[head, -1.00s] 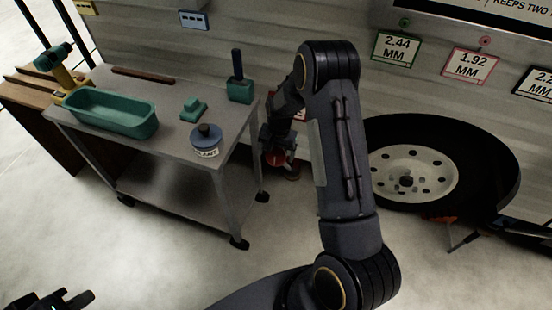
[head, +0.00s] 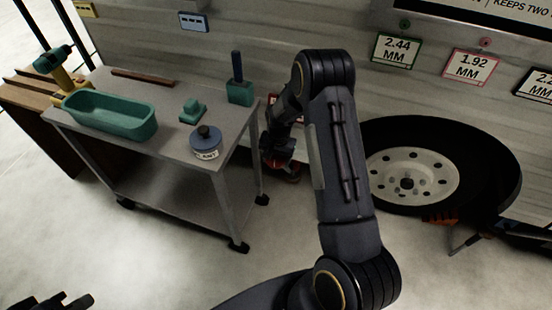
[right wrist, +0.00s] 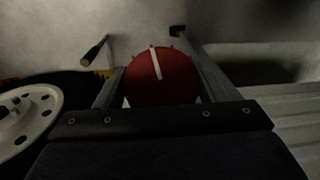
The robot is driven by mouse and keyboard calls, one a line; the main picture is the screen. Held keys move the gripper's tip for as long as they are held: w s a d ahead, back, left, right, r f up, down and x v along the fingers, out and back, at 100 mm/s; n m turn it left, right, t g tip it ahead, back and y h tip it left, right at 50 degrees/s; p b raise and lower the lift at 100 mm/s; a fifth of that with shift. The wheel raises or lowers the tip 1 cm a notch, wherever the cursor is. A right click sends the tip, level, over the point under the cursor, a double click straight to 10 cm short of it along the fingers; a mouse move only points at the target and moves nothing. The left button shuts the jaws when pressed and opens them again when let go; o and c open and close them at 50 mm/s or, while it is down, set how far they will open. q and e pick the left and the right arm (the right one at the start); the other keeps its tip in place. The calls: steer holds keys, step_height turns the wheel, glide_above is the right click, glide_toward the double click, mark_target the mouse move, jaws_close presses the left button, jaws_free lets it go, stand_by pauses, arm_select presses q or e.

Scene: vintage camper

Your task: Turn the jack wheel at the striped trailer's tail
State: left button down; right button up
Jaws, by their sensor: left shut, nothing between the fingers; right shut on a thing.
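The jack wheel, a red disc with a white stripe on its face (right wrist: 150,78), sits between the two fingers of my right gripper (right wrist: 158,82) in the right wrist view. The gripper is shut on it. In the head view my right gripper (head: 276,158) is low beside the cart, and only a little of the red wheel shows there, mostly hidden by the gripper. My left gripper (head: 62,300) is shut and empty at the bottom left edge, partly cut off. Which trailer the wheel belongs to is not clear.
A black-handled lever (right wrist: 95,52) is near the jack wheel.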

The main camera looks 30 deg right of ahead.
steer(key=m+t+b, duration=0.2)
steer(key=m, duration=0.2)
steer(key=shift+f+y, duration=0.1)
steer(key=shift+y, duration=0.3)
steer(key=shift+w+m+t+b, duration=0.1)
steer(key=shift+m+t+b, duration=1)
steer(key=shift+m, duration=0.5)
steer(key=o, duration=1)
